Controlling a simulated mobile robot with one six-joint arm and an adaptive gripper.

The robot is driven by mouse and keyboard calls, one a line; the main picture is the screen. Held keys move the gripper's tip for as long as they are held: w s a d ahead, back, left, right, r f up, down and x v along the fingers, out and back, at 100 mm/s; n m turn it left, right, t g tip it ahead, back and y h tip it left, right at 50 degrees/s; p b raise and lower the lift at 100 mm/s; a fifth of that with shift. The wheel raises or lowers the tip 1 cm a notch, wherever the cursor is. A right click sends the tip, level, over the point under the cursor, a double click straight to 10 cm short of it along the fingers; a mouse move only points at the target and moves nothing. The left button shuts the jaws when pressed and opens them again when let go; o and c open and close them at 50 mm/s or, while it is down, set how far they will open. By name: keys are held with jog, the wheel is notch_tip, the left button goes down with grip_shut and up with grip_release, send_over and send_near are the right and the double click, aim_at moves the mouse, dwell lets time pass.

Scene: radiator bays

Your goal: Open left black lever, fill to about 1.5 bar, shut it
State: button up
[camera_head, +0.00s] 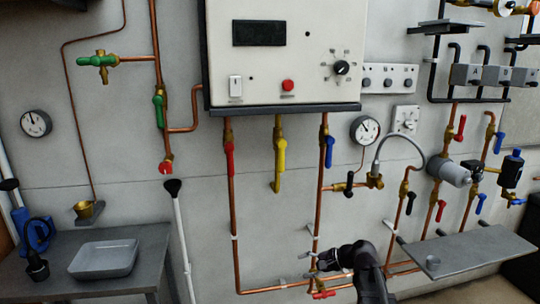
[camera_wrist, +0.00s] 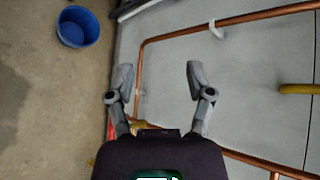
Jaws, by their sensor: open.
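A black lever (camera_head: 349,183) hangs down from a brass valve (camera_head: 375,181) on the left end of a braided grey hose (camera_head: 402,138). A round white pressure gauge (camera_head: 365,130) sits above it; its needle is too small to read. My gripper (camera_head: 314,262) is low in front of the wall, below and left of the black lever, near the bottom copper pipes. In the wrist view my gripper (camera_wrist: 158,76) has its fingers spread, with nothing between them. The black lever cannot be made out in the wrist view.
A boiler (camera_head: 285,50) hangs above, with red (camera_head: 230,158), yellow (camera_head: 280,165) and blue (camera_head: 329,151) levers below. A grey shelf (camera_head: 470,252) juts out at right. A workbench (camera_head: 130,245) stands left. A blue bucket (camera_wrist: 78,27) is on the floor.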

jog(key=s+d+f+n+g+h+b, duration=0.2)
jog(key=s+d+f+n+h, duration=0.1)
jog(key=s+f+n+h, duration=0.35)
jog(key=s+d+f+n+g+h+b, duration=0.25)
jog(key=s+f+h, duration=0.25)
jog(key=s+f, duration=0.35)
notch_tip(320, 180, up, 18)
jog(key=p, duration=1.7)
jog(key=shift+s+n, duration=0.15)
jog(key=shift+n, duration=0.15)
jog(key=shift+d+f+t, duration=0.1)
jog(key=shift+f+t, duration=0.05)
jog(key=shift+t, duration=0.1)
